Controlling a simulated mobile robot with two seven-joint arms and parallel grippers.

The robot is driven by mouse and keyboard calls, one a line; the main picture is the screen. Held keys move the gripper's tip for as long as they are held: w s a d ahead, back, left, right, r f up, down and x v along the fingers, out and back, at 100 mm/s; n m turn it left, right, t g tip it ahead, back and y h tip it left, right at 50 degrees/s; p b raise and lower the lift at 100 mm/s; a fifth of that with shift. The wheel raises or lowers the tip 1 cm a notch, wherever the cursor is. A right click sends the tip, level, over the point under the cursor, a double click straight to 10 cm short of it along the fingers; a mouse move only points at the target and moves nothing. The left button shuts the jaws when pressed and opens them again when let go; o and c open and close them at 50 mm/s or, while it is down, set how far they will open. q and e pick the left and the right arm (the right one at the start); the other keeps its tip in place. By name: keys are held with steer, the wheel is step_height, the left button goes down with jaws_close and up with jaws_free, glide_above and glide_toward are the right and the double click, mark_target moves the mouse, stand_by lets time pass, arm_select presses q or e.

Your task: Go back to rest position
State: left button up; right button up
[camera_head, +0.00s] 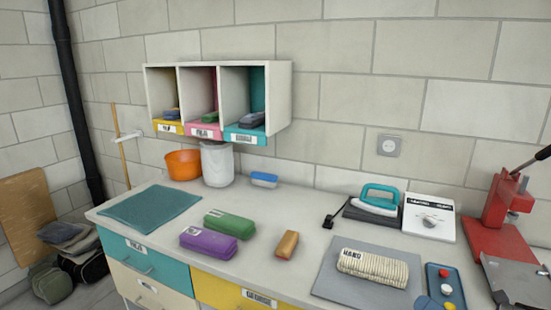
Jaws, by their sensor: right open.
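My right gripper (505,290) shows only in part at the bottom right corner, as a grey body with dark finger parts in front of the red press. It is open and I see nothing held in it. It is to the right of the small blue tray (433,290). My left gripper is not in view. The white countertop (255,205) carries a purple packet (208,243), a green packet (229,224) and an orange-brown block (287,244), all apart from my gripper.
A red press (497,240) with a black handle stands at right. A striped bundle (372,267) lies on a grey mat (335,285). A teal iron (380,197) stands behind it. A three-compartment wall shelf (277,90) hangs above an orange bowl (183,164) and white bin (217,165).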

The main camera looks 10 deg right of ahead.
steer(key=s+a+f+m+g+h, duration=0.1)
steer(key=s+f+m+g+h, duration=0.3)
steer(key=m, duration=0.8)
steer(key=s+a+f+m+g+h, duration=0.15)
steer(key=s+f+m+h, duration=0.25)
steer(key=s+m+h, duration=0.5)
steer(key=s+a+f+m+g+y, duration=0.2)
steer(key=s+a+m+g+y, duration=0.3)
steer(key=s+a+m+g, duration=0.45)
steer(key=w+d+f+t, duration=0.2)
steer(key=w+f+t, duration=0.4)
steer(key=f+t, duration=0.3)
steer(key=shift+w+f+t+y, duration=0.3)
steer(key=shift+f+t+y, duration=0.1)
steer(key=shift+f, duration=0.5)
